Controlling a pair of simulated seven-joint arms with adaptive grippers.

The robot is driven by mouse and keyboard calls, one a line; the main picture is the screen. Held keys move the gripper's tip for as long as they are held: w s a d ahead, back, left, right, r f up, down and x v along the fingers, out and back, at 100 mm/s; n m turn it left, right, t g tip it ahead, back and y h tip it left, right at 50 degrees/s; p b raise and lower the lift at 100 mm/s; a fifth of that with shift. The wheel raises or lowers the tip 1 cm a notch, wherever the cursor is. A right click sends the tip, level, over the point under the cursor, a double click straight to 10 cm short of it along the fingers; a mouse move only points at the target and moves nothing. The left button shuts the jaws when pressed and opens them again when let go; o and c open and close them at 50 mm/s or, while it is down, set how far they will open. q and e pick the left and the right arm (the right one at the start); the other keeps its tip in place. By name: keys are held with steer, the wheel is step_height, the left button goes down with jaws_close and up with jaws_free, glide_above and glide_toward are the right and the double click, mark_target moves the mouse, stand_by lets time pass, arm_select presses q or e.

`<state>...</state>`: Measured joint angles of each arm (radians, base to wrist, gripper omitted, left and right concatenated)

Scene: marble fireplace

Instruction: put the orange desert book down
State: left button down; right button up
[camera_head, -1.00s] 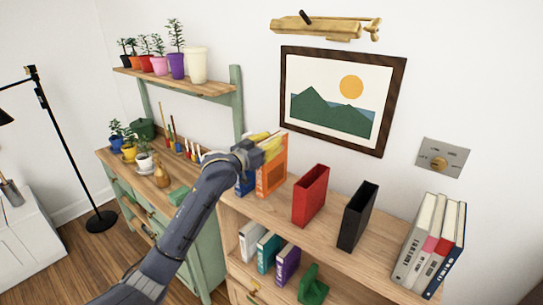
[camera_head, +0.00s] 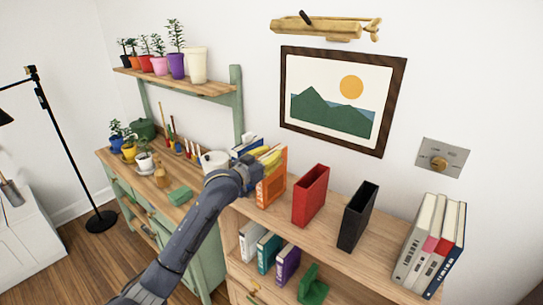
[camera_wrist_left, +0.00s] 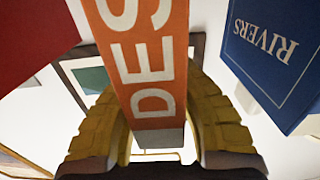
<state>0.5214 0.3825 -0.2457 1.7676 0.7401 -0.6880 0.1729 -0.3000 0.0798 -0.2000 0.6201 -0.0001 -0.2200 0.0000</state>
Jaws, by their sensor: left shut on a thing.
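The orange desert book (camera_head: 272,190) is upright over the wooden top of the shelf unit, left of the red holder (camera_head: 311,195). My left gripper (camera_head: 265,162), with yellow fingers, is shut on it from its upper left. In the left wrist view the book's orange spine (camera_wrist_left: 152,60), with the letters DES, lies between the two fingers (camera_wrist_left: 158,95). Whether its lower edge touches the shelf top (camera_head: 285,220) I cannot tell. A blue book reading RIVERS (camera_wrist_left: 272,50) stands close by, partly hidden by my arm in the head view. My right gripper is not in view.
A black holder (camera_head: 357,215) stands right of the red one, then a row of several books (camera_head: 430,245). The shelf top between these is clear. Binders and a green object (camera_head: 313,285) sit on the shelf below. A white pot (camera_head: 213,160) stands behind my arm.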

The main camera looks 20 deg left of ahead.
arm_select(q)
steer(key=c, duration=1.1)
jaws_free()
steer(key=shift+f, duration=0.1)
steer(key=shift+c, duration=0.2)
